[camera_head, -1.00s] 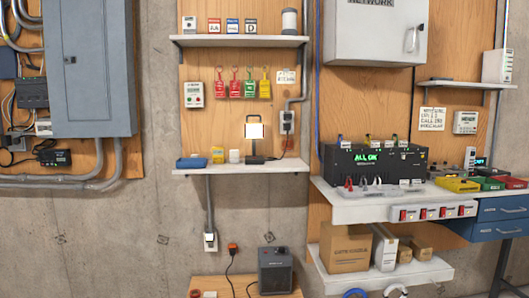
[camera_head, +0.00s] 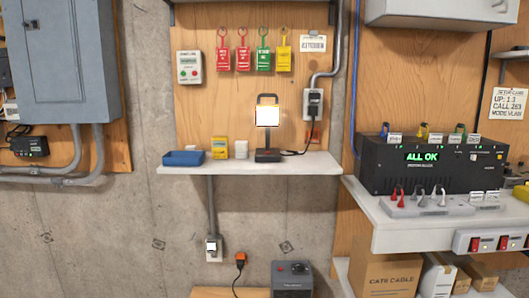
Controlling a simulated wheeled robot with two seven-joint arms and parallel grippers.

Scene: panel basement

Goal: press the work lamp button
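The work lamp (camera_head: 267,125) stands upright on the small wall shelf (camera_head: 320,165), with a dark base, a thin stem and a bright square head. Its cord runs right to a wall outlet box (camera_head: 313,103). A button on the lamp is too small to make out. Neither of my grippers shows in this view.
On the shelf left of the lamp are a blue tray (camera_head: 183,158), a yellow box (camera_head: 219,147) and a small white container (camera_head: 241,149). Several coloured tags hang above. A bench with a black "ALL OK" device (camera_head: 432,165) juts out on the right. A grey heater-like box (camera_head: 292,279) stands below.

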